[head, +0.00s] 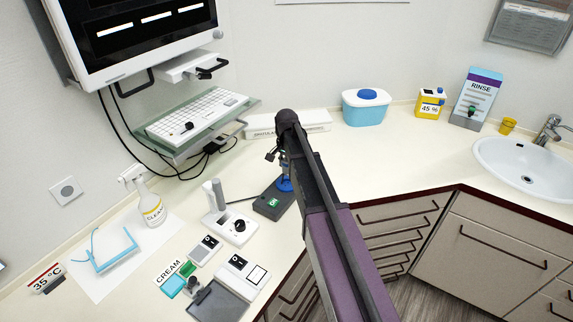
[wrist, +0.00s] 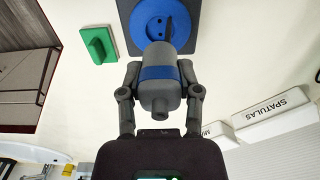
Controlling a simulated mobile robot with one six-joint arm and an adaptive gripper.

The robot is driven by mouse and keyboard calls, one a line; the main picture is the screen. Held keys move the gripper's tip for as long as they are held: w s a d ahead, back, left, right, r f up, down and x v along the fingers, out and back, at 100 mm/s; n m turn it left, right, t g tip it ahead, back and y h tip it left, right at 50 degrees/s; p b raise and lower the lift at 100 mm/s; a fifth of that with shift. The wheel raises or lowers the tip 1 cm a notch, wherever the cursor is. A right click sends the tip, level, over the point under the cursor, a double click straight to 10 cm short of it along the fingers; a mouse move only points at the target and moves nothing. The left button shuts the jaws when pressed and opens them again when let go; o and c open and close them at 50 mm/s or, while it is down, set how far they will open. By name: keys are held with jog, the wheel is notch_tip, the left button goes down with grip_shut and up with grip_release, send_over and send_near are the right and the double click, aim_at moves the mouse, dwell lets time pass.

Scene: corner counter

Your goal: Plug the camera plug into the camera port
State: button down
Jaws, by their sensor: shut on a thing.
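My gripper (wrist: 160,70) is shut on the camera plug (wrist: 160,100), a grey cylinder with a blue band. The fingers grip it from both sides. The camera port (wrist: 140,24) is a round blue socket with small dark holes on a dark base (wrist: 125,8). The plug's far end overlaps the port in the wrist view; whether they touch I cannot tell. In the head view my gripper (head: 280,158) is over the dark base (head: 265,205), and blue of the port (head: 285,184) shows below it. My arm hides most of the plug there.
A green piece (wrist: 100,45) is beside the base. A white device with a grey post (head: 232,226) stands left of it. The spatulas box (head: 300,122) lies behind, near the keyboard shelf (head: 198,115). Drawers (head: 400,220) drop off at right.

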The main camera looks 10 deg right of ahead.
jog(key=b, duration=0.5)
send_over(286, 185)
jog(key=shift+w+d+f, duration=0.1)
jog(key=shift+d+f, duration=0.05)
jog(key=shift+f, duration=2.6)
jog(key=shift+f+b, duration=0.7)
jog(key=shift+b, duration=0.2)
dwell(0.7)
jog(key=shift+c, duration=1.1)
grip_release()
jog(key=shift+r, duration=0.25)
